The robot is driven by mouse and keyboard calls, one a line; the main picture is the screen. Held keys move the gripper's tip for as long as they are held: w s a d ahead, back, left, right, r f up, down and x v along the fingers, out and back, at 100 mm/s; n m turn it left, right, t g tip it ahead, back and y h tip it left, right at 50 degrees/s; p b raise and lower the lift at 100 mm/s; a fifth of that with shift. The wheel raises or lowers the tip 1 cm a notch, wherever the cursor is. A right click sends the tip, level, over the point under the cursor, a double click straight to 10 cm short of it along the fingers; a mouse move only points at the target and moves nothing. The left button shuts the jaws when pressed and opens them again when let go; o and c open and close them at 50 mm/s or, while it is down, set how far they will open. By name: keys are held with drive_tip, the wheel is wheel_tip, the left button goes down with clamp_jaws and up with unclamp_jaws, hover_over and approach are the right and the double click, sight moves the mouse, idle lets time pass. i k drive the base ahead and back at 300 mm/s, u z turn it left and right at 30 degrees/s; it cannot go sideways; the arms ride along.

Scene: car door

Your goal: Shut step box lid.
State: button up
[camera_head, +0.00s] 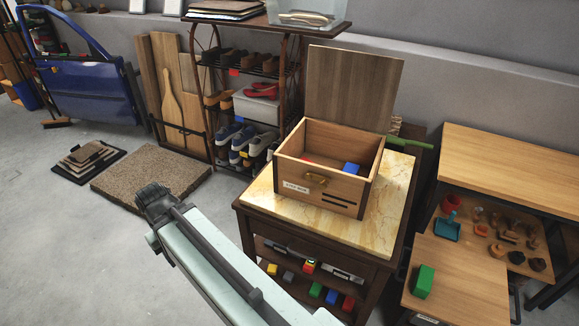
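The step box (322,193) is a light wooden box with a brass front pull and a white label. It stands on the marble top of a small dark cabinet (262,212). Its brown lid (352,88) is open and stands nearly upright at the back edge. My pale arm reaches in from the bottom edge. Its dark end, where my gripper (155,199) seems to be, is well left of the box and apart from it. Its fingers cannot be made out.
A shoe rack (243,130) stands behind and left of the box. Wooden tables (515,165) with small items and a green block (424,282) are on the right. A blue car door (88,85) and a brown mat (150,178) are left. Floor at lower left is clear.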

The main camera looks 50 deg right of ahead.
sight(355, 89)
drive_tip(key=k, duration=0.45)
drive_tip(key=z, duration=3.35)
drive_tip(key=k, duration=1.35)
drive_tip(key=u, duration=1.35)
drive_tip(key=i, duration=1.35)
drive_tip(key=z, duration=0.05)
